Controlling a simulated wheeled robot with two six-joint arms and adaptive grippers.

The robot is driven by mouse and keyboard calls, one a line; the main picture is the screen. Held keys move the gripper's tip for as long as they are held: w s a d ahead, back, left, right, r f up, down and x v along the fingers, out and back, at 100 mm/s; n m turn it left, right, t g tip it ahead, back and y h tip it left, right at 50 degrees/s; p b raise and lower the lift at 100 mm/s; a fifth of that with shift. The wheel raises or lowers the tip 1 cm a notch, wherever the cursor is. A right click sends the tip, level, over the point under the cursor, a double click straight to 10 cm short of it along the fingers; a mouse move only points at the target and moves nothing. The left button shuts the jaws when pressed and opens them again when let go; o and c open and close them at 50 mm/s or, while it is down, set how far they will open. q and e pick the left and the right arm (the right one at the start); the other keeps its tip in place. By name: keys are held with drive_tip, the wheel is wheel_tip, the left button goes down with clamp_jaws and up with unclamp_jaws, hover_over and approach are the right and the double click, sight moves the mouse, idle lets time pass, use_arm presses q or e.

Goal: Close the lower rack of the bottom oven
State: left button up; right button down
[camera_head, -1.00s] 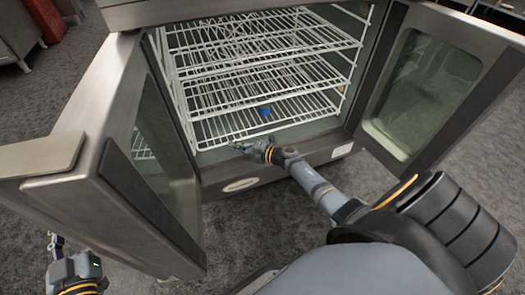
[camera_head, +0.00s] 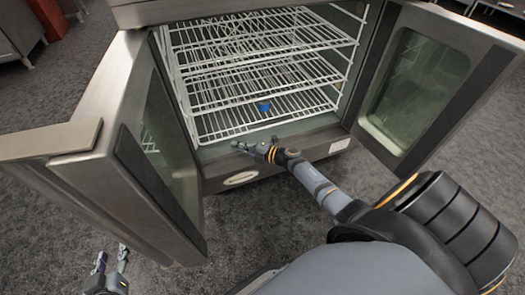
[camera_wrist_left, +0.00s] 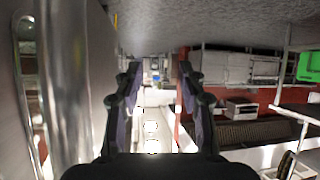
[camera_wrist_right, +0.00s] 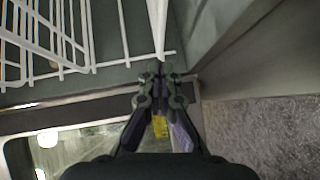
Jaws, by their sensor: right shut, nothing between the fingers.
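The bottom oven (camera_head: 297,165) stands open with white wire racks inside. The lower rack (camera_head: 215,126) lies low in the cavity, its front edge near the sill; it also shows in the right wrist view (camera_wrist_right: 105,68). My right gripper (camera_head: 236,146) is shut and empty, just in front of the rack's front edge, over the sill. In the right wrist view its fingertips (camera_wrist_right: 159,72) are close to the rack wires; I cannot tell whether they touch. My left gripper (camera_head: 111,258) is open and empty, outside the left door, away from the rack.
The left oven door (camera_head: 100,100) stands open between my left gripper and the cavity. The right door (camera_head: 480,75) is open too. A small blue thing (camera_head: 264,107) shows through the lower rack. Grey carpet in front is clear.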

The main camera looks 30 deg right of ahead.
use_arm(q)
drive_tip(key=s+f+g+p, duration=0.2)
drive_tip(key=s+f+g, duration=0.5)
drive_tip(key=s+f, duration=0.3)
drive_tip(key=shift+s+d+g, duration=0.4)
drive_tip(key=shift+s+d, duration=0.05)
drive_tip(key=shift+s, duration=0.8)
use_arm(e)
drive_tip(key=v, duration=1)
